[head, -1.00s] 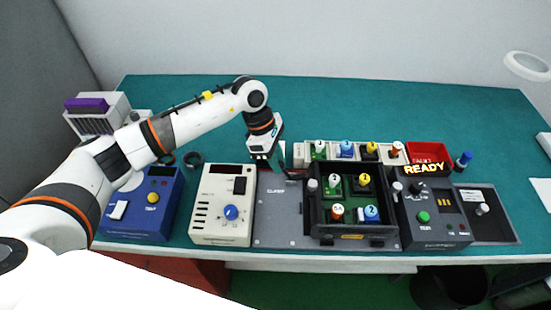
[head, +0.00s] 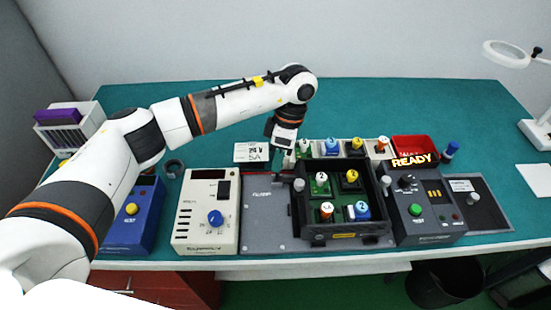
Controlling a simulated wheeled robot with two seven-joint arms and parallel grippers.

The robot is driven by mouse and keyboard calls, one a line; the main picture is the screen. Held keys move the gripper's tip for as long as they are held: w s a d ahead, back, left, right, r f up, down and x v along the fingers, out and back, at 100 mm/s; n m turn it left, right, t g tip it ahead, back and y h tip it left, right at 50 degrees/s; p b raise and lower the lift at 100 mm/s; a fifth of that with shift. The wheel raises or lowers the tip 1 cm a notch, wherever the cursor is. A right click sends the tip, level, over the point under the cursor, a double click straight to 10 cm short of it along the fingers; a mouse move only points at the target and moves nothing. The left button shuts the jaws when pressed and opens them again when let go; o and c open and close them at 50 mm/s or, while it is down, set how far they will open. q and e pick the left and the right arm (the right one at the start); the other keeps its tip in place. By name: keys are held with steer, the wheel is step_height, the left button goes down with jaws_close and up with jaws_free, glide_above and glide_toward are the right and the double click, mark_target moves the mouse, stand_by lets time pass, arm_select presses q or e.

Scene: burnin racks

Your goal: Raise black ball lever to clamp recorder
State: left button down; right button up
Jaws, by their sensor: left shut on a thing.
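My left gripper (head: 287,157) reaches in from the left and points down at the back left corner of the black open fixture box (head: 345,233). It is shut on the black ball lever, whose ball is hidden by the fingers. The grey plate marked CLAMP (head: 262,222) lies below and left of the gripper. I cannot tell which part is the recorder. My right gripper is not in view.
A cream meter (head: 206,238) and a blue tester (head: 146,243) stand left of the plate. A dark unit (head: 428,228) under a glowing READY sign stands right of the box. A module rack (head: 345,147) and a red bin (head: 414,144) stand behind.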

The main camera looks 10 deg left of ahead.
arm_select(q)
steer(key=shift+r, duration=0.1)
steer(key=c, duration=1.2)
jaws_free()
steer(key=shift+d, duration=0.1)
steer(key=shift+w, duration=0.1)
steer(key=b+v, duration=0.2)
steer(key=v, duration=1)
steer(key=shift+b, duration=0.4)
